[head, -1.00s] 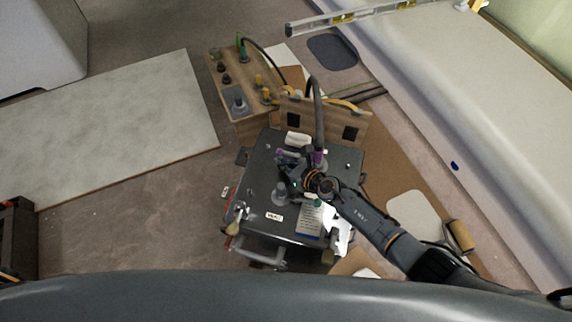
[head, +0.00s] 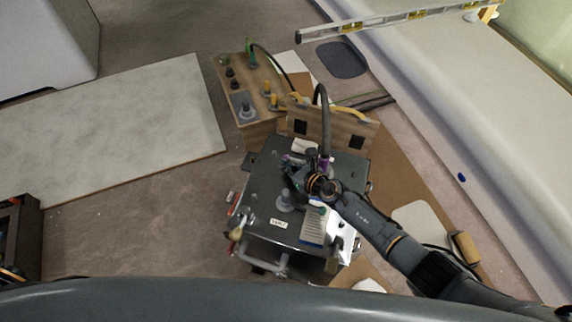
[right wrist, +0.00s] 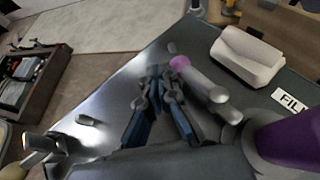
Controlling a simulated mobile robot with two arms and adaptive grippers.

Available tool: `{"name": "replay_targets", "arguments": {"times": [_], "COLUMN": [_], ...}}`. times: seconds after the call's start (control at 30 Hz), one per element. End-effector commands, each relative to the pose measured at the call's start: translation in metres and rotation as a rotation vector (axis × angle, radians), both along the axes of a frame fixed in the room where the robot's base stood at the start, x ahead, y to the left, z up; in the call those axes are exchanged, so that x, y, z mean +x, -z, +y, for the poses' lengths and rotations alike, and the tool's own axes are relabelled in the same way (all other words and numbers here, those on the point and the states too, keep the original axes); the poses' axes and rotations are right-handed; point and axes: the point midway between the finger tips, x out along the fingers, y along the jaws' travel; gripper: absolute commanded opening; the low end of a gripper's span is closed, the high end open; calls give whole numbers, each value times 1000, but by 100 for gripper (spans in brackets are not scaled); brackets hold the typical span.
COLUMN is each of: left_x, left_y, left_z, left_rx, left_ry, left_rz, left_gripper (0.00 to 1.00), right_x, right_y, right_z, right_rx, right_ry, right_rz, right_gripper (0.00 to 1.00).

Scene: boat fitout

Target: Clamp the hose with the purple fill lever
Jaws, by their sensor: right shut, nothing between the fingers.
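The purple fill lever shows in the right wrist view as a grey bar with a purple end (right wrist: 180,64), beside a FILL label. A large purple collar (right wrist: 290,142) stands right of it. In the head view the dark hose (head: 325,118) comes down to a purple collar (head: 325,164) on the dark unit's top (head: 262,200). My right gripper (right wrist: 161,76) is shut and empty. Its fingertips are just left of the lever's purple end; whether they touch it I cannot tell. In the head view the right gripper (head: 290,172) partly hides the lever area. My left gripper is not in view.
A white block (right wrist: 245,56) sits behind the lever. A grey post fitting (head: 285,200) and a printed card (head: 313,226) are on the unit's top. A wooden box with fittings (head: 225,75) stands behind. Open floor lies to the left.

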Motion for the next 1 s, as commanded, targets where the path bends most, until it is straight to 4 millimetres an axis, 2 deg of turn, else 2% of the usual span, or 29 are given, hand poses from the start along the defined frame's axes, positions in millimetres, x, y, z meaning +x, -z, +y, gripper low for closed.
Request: {"name": "replay_targets", "arguments": {"times": [0.27,0.57,0.7,1.0], "left_x": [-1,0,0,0], "left_y": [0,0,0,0], "left_z": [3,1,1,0], "left_rx": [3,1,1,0], "left_ry": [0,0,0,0], "left_rz": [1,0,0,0], "left_gripper": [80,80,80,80], "right_x": [-2,-15,-29,-45], "right_y": [-1,-10,-19,-33], "right_z": [-2,-15,-26,-46], "right_rx": [-1,-3,5,0], "right_ry": [-1,-3,0,0], "right_rz": [0,-2,4,0], "right_gripper": [0,0,0,0]}}
